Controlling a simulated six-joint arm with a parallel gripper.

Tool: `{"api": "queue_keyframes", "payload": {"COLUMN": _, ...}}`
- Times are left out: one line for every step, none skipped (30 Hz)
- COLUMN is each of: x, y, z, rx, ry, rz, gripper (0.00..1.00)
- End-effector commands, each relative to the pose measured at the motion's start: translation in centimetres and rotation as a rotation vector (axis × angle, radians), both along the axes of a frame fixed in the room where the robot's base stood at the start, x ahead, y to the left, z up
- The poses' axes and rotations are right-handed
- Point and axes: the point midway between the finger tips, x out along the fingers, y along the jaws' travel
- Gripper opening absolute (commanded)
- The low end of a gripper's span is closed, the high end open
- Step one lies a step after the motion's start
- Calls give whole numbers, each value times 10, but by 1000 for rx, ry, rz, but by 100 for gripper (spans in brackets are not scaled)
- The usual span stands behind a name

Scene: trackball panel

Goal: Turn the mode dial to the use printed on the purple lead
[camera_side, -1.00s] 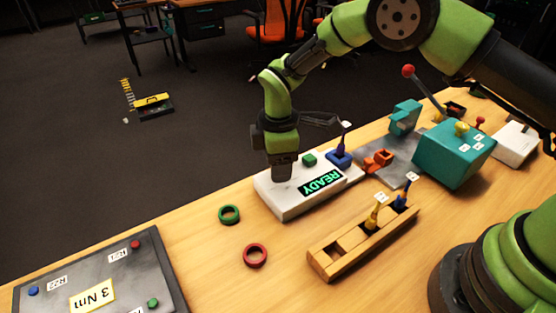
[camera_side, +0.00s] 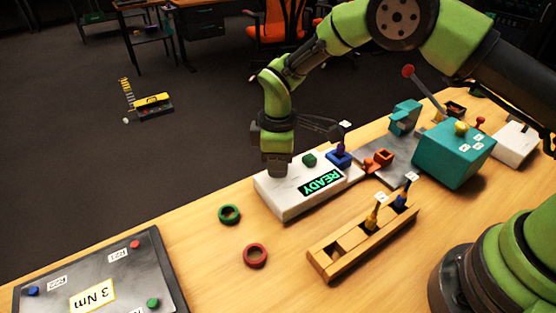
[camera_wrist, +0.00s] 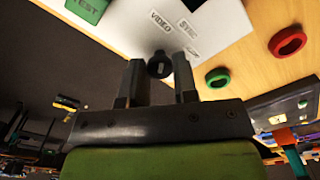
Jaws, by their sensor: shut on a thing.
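The mode dial (camera_wrist: 159,64) is a small dark knob with a pale mark, on the white panel box (camera_side: 290,205). My gripper (camera_wrist: 158,76) has its two fingers on either side of the dial and is shut on it. In the side view my gripper (camera_side: 279,172) points down at the box's left part and hides the dial. I cannot tell which label the mark points at. A purple-blue lead (camera_side: 340,157) stands upright at the box's far right end; its small tag is unreadable here.
The box carries a green button (camera_side: 309,160) and a READY display (camera_side: 321,183). A wooden rack (camera_side: 345,261) holds a yellow and a blue lead. A green ring (camera_side: 229,215) and red ring (camera_side: 255,256) lie in front. A teal box (camera_side: 450,160) stands right.

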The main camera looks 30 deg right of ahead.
Motion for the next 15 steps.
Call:
{"api": "queue_keyframes", "payload": {"x": -1, "y": 0, "z": 0, "rx": 0, "ry": 2, "rz": -43, "gripper": 4}}
{"api": "queue_keyframes", "payload": {"x": 0, "y": 0, "z": 0, "rx": 0, "ry": 2, "rz": -71, "gripper": 4}}
{"api": "queue_keyframes", "payload": {"x": 0, "y": 0, "z": 0, "rx": 0, "ry": 2, "rz": -110, "gripper": 4}}
{"api": "queue_keyframes", "payload": {"x": 0, "y": 0, "z": 0, "rx": 0, "ry": 2, "rz": -138, "gripper": 4}}
{"api": "queue_keyframes", "payload": {"x": 0, "y": 0, "z": 0, "rx": 0, "ry": 2, "rz": -167, "gripper": 4}}
{"api": "queue_keyframes", "payload": {"x": 0, "y": 0, "z": 0, "rx": 0, "ry": 2, "rz": -205, "gripper": 4}}
{"api": "queue_keyframes", "payload": {"x": 0, "y": 0, "z": 0, "rx": 0, "ry": 2, "rz": -234, "gripper": 4}}
{"api": "queue_keyframes", "payload": {"x": 0, "y": 0, "z": 0, "rx": 0, "ry": 2, "rz": -262, "gripper": 4}}
{"api": "queue_keyframes", "payload": {"x": 0, "y": 0, "z": 1, "rx": 0, "ry": 2, "rz": -300, "gripper": 4}}
{"api": "queue_keyframes", "payload": {"x": 0, "y": 0, "z": 1, "rx": 0, "ry": 2, "rz": -329, "gripper": 4}}
{"api": "queue_keyframes", "payload": {"x": 0, "y": 0, "z": 1, "rx": 0, "ry": 2, "rz": -357, "gripper": 4}}
{"api": "queue_keyframes", "payload": {"x": 0, "y": 0, "z": 1, "rx": 0, "ry": 2, "rz": -396, "gripper": 4}}
{"api": "queue_keyframes", "payload": {"x": 0, "y": 0, "z": 1, "rx": 0, "ry": 2, "rz": -424, "gripper": 4}}
{"api": "queue_keyframes", "payload": {"x": 0, "y": 0, "z": 1, "rx": 0, "ry": 2, "rz": -452, "gripper": 4}}
{"api": "queue_keyframes", "payload": {"x": 0, "y": 0, "z": 1, "rx": 0, "ry": 2, "rz": -491, "gripper": 4}}
